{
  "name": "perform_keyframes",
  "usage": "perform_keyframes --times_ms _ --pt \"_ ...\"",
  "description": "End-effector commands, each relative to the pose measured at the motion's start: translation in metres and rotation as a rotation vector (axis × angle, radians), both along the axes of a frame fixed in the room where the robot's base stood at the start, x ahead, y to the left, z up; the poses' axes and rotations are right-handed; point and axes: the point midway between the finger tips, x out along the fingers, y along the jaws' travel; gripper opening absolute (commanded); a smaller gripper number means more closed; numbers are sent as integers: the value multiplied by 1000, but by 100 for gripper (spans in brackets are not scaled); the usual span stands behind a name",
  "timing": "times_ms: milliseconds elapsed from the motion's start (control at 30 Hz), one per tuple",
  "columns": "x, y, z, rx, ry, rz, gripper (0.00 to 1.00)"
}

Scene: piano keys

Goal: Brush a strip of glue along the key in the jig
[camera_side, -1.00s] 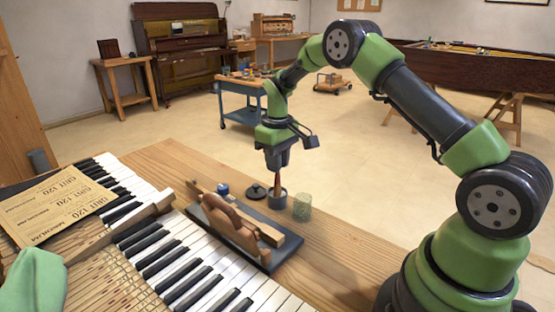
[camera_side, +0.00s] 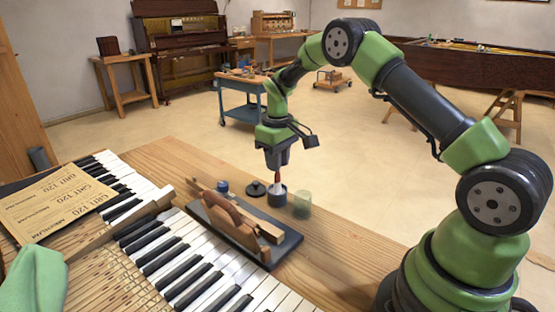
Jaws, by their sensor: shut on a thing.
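My gripper (camera_side: 277,164) is shut on a brush (camera_side: 277,176), which hangs upright with its lower end inside a small dark pot (camera_side: 277,198). The pot's wall hides the brush tip. To the left and nearer the camera, a wooden key (camera_side: 269,234) lies along the jig, which has a dark base (camera_side: 284,250). A curved brown wooden piece (camera_side: 222,208) stands along the key and hides part of it. My gripper is beyond the jig and apart from it.
A black disc-shaped lid (camera_side: 256,188) and a blue-topped jar (camera_side: 223,187) stand left of the pot. A greenish glass (camera_side: 302,205) stands close on its right. The keyboard (camera_side: 190,262) borders the jig. Bare bench (camera_side: 345,245) lies to the right.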

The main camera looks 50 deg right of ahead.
Motion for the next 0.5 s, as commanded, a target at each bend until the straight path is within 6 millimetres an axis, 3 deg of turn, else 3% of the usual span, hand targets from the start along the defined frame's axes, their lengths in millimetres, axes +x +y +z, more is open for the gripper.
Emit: perform_keyframes --times_ms 333,500 --pt "0 0 -2 0 3 2 0" --pt "0 0 8 0 0 1 0"
